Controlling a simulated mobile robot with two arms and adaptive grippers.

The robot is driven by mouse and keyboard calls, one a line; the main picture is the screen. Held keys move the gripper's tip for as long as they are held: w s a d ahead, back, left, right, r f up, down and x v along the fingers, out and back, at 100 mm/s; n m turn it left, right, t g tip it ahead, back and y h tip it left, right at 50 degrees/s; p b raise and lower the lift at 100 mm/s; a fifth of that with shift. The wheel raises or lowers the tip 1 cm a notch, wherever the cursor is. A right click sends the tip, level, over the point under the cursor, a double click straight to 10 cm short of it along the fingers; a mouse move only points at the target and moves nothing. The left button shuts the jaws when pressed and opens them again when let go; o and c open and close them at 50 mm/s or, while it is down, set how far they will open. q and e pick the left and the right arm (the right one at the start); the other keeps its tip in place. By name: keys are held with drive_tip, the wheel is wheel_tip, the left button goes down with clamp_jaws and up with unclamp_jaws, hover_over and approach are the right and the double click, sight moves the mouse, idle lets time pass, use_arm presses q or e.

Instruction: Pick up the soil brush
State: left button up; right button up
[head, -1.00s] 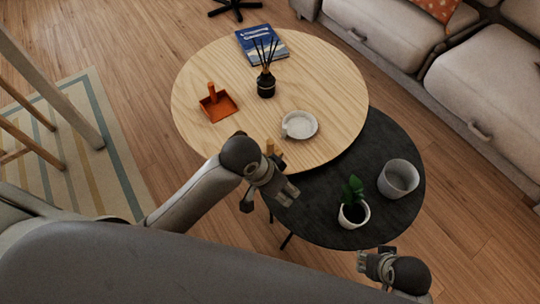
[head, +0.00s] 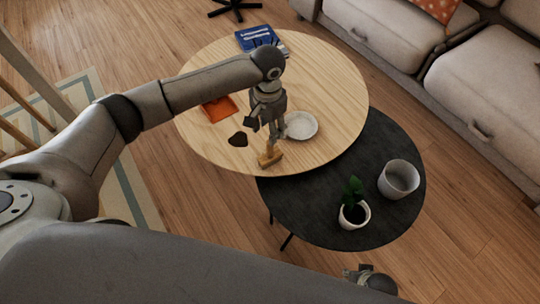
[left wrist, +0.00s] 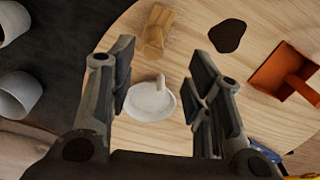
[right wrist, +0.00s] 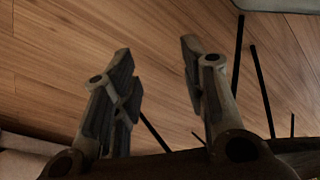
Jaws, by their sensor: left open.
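The soil brush (head: 269,159), a light wooden block-like piece, lies near the front edge of the round wooden table. It also shows in the left wrist view (left wrist: 157,30), ahead of the fingers and apart from them. My left gripper (head: 266,130) is open and empty above the table, just behind the brush in the head view. Its two spread fingers frame the white dish in the left wrist view (left wrist: 160,62). My right gripper (right wrist: 160,58) is open and empty over the floor; the head view shows only part of it at the bottom edge.
A dark soil patch (head: 238,139) lies left of the brush. An orange dustpan (head: 219,109) is partly behind my arm. The white dish (head: 301,126) is close right of my gripper. The dark side table (head: 300,215) holds a potted plant (head: 354,212) and grey pot (head: 399,179).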

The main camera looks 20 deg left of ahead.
sight(270, 148)
use_arm(q)
wheel_tip(270, 148, down, 4)
drive_tip(key=shift+d+r+b, duration=0.1)
drive_tip(key=shift+r+b, duration=0.05)
drive_tip(key=shift+b, duration=0.2)
drive_tip(key=shift+s+d+f+b, duration=0.1)
drive_tip(key=shift+f+b, duration=0.2)
drive_tip(key=shift+f, duration=0.65)
wheel_tip(270, 148, down, 3)
drive_tip(key=shift+s+d+r+b, duration=0.1)
drive_tip(key=shift+s+b, duration=0.05)
drive_tip(key=shift+b, duration=0.3)
drive_tip(key=shift+f, duration=0.6)
use_arm(e)
wheel_tip(270, 148, up, 9)
drive_tip(key=w, duration=0.2)
drive_tip(key=shift+w+t, duration=0.15)
drive_tip(key=shift+t, duration=0.15)
use_arm(q)
drive_tip(key=shift+c, duration=0.5)
clamp_jaws()
